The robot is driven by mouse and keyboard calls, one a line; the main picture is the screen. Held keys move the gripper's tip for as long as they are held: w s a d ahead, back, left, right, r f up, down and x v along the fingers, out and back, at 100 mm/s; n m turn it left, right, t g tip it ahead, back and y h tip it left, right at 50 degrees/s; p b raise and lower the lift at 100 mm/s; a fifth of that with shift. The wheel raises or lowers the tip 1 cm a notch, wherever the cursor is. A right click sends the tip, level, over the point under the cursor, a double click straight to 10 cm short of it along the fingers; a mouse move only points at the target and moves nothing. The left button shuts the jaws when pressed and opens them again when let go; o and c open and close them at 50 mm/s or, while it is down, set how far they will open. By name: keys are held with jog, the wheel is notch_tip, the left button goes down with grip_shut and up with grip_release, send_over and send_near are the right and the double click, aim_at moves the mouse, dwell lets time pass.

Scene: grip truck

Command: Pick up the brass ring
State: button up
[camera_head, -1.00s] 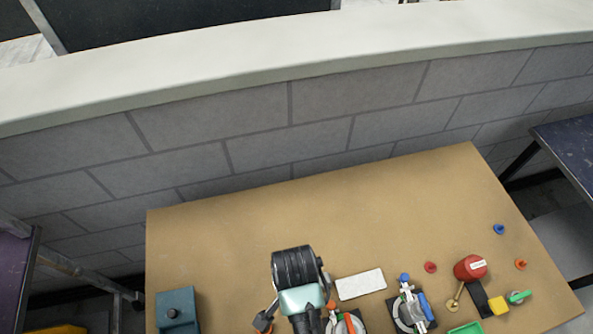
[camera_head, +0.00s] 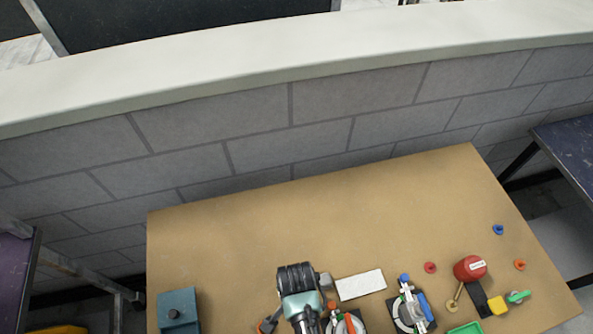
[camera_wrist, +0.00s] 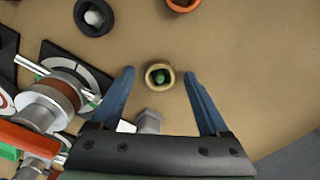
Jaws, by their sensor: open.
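The brass ring (camera_wrist: 151,70) lies on the tan table in the wrist view, with a small green piece inside its opening. My gripper (camera_wrist: 159,71) is open, its two blue fingers apart on the left and right of the ring. I see no contact between fingers and ring. How high the fingertips are above the table is hard to tell. In the head view my arm reaches over the table's front part, and I cannot make out the brass ring there.
In the wrist view, a grey metal bolt (camera_wrist: 149,120) is between the finger bases, a black ring (camera_wrist: 80,24) at upper left, and a fixture (camera_wrist: 40,106) at left. The table's back is clear.

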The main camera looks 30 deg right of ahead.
grip_shut()
jog(key=shift+r, duration=0.1)
dwell(0.3)
